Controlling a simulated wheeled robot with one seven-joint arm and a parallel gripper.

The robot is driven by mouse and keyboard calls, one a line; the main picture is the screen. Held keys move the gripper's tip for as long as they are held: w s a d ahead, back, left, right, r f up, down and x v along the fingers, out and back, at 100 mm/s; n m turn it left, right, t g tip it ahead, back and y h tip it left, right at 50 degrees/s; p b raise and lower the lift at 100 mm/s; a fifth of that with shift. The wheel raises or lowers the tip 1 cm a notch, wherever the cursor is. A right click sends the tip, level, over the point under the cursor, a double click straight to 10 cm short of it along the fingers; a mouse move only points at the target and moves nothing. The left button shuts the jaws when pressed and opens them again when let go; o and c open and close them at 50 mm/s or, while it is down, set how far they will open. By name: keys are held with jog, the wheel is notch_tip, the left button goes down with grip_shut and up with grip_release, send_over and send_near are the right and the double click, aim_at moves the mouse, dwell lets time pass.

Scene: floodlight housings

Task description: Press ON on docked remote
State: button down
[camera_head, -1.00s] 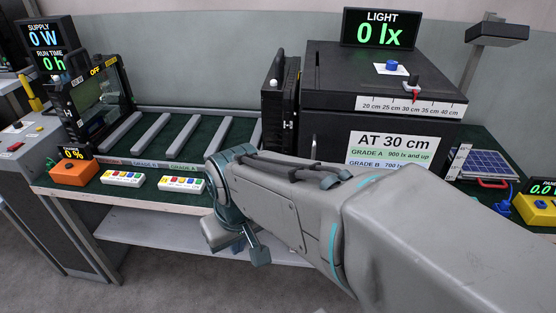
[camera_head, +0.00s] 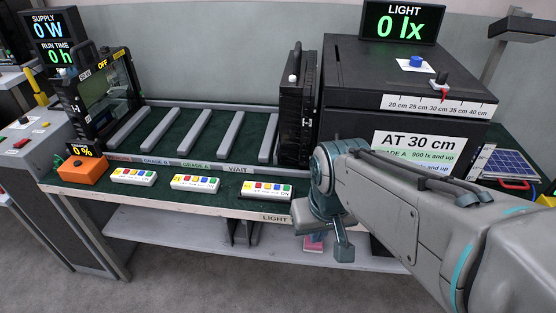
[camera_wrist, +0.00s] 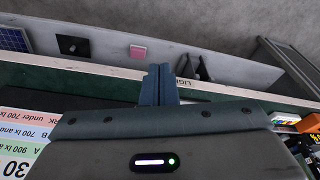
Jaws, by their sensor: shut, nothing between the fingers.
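Three white remotes with coloured buttons lie along the bench's front edge: a left one (camera_head: 133,177), a middle one (camera_head: 195,184) and a right one (camera_head: 267,190). The right one sits on a dark base near the LIGHT label; I cannot tell for sure which is docked. The ON print is too small to read clearly. My gripper (camera_head: 342,250) hangs at the bench front, right of the right remote and apart from it. In the wrist view my gripper's fingers (camera_wrist: 162,84) are shut and empty. A remote (camera_wrist: 285,118) shows there at the right edge.
A black box (camera_head: 400,75) with an AT 30 cm sign stands behind my arm. A black floodlight housing (camera_head: 297,105) stands left of it. A slotted rack (camera_head: 200,130) fills the bench middle. An orange box (camera_head: 83,170) sits at the left. A lower shelf (camera_head: 190,235) runs beneath.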

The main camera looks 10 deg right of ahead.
jog(key=w+d+r+n+t+h+p, duration=0.15)
jog(key=w+d, duration=0.25)
jog(key=w, duration=0.4)
jog(key=n+t+y+p, duration=0.5)
jog(key=n, duration=0.7)
send_over(289, 191)
notch_tip(289, 191, down, 4)
jog(key=shift+f, duration=0.1)
notch_tip(289, 191, down, 8)
jog(key=b, duration=0.8)
jog(key=shift+f+b, duration=0.35)
jog(key=shift+b, duration=0.15)
